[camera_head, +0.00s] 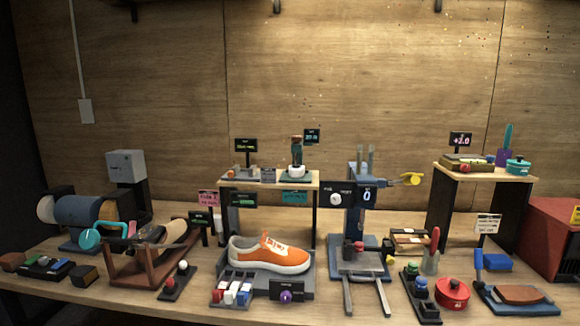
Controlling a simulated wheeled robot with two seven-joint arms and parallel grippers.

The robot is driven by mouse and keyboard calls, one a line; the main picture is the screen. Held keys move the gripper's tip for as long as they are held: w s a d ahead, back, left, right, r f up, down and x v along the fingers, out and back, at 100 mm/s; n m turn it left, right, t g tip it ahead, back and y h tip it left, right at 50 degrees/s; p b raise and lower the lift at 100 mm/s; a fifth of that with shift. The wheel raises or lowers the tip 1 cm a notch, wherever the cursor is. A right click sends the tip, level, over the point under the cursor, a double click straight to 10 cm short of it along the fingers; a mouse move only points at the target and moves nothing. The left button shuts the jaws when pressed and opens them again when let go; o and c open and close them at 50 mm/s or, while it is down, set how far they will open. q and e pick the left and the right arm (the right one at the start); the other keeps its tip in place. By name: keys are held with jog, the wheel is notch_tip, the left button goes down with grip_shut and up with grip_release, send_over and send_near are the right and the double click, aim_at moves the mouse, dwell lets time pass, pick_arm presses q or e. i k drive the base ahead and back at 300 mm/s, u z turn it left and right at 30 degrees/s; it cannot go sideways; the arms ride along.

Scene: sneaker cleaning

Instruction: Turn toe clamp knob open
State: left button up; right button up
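An orange and white sneaker (270,254) rests on a dark grey stand (306,283) at the front middle of the bench, its toe pointing right. A small black panel (287,285) sits at the front of the stand. A purple knob (286,297) is on the panel, below a label too small to read. I cannot tell the knob's setting, or for certain that it is the toe clamp's. No clamp on the toe can be made out. Neither of my grippers is in view.
White, red and blue blocks (232,290) stand left of the knob. A blue and grey press (358,255) with two long forward bars stands to its right. A wooden shelf (270,182) is behind the sneaker. A red pot (452,292) is farther right.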

aim_at(296, 139)
jog(key=k, duration=0.5)
jog(key=u, duration=1.15)
jog(key=i, duration=1)
jog(key=z, duration=2.55)
